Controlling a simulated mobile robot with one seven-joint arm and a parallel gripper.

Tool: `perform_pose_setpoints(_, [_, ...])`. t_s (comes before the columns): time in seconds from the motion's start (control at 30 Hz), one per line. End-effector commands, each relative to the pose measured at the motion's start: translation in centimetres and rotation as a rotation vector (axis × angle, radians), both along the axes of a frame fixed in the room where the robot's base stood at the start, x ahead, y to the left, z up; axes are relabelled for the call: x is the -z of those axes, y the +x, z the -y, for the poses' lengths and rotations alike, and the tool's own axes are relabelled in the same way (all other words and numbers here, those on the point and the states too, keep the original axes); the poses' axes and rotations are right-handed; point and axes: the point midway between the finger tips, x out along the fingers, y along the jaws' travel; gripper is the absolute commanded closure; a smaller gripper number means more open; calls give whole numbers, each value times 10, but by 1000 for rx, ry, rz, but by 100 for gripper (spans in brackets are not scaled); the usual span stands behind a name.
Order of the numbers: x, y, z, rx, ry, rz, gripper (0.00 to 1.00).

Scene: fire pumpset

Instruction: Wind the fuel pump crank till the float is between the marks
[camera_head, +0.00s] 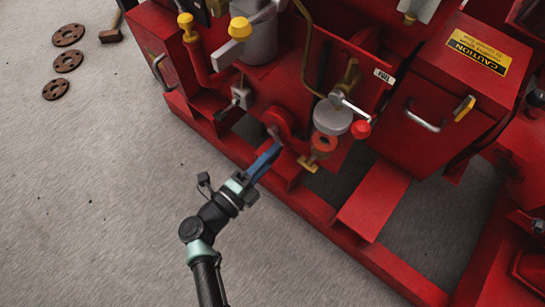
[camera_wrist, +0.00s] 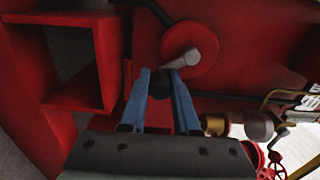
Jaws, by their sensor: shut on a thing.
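My gripper (camera_head: 270,156) has blue fingers and is at the front of the red pumpset, by a round red crank housing (camera_head: 279,121). In the wrist view my gripper (camera_wrist: 160,74) is shut on a dark knob (camera_wrist: 159,88) between its fingers. A grey crank arm (camera_wrist: 181,60) runs from the red disc (camera_wrist: 196,42) down towards this knob. In the head view the fingers hide the knob, and only a little of the grey crank shows. I cannot make out the float or its marks in either view.
A red frame rail (camera_head: 235,150) runs along the pumpset's foot. A grey canister (camera_head: 332,117) and a red lever knob (camera_head: 361,129) are right of the crank. A caution-labelled red box (camera_head: 450,85) stands farther right. Rusty flanges (camera_head: 68,61) lie on open concrete at left.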

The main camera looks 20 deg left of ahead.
Motion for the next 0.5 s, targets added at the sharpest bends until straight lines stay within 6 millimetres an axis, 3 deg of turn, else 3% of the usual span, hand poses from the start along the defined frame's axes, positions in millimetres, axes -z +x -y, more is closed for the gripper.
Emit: perform_pose_setpoints(0.5, [3, 0, -5, -5, 84, 26, 100])
